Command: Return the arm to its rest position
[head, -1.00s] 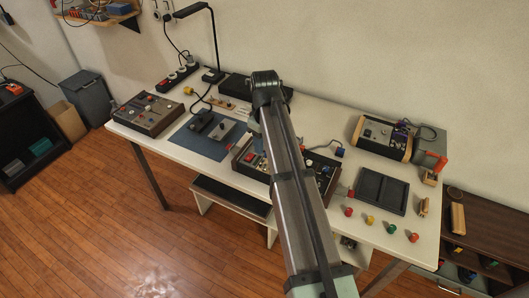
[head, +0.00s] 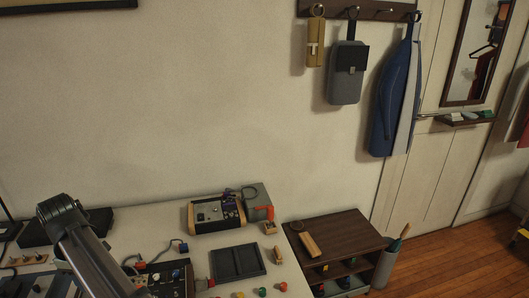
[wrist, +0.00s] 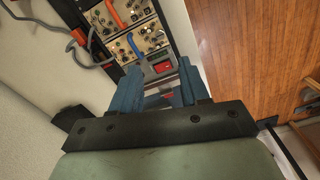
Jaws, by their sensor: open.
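My gripper (wrist: 160,88) shows in the wrist view with its two blue fingers apart and nothing held between them. Beyond the fingertips is a synth case (wrist: 132,38) with knobs, an orange cable and a blue cable. A red part (wrist: 162,67) of it shows in the gap between the fingers; I cannot tell how far off it is. In the head view my arm rises at the lower left, bent at a dark joint, and the gripper itself is out of sight there.
The white table (head: 208,258) holds another synth case (head: 215,213) with wooden ends, a dark tray (head: 238,262) and several coloured knobs. A dark wooden shelf unit (head: 335,238) stands right of the table. Bags hang on the wall above. Wooden floor (wrist: 238,40) shows in the wrist view.

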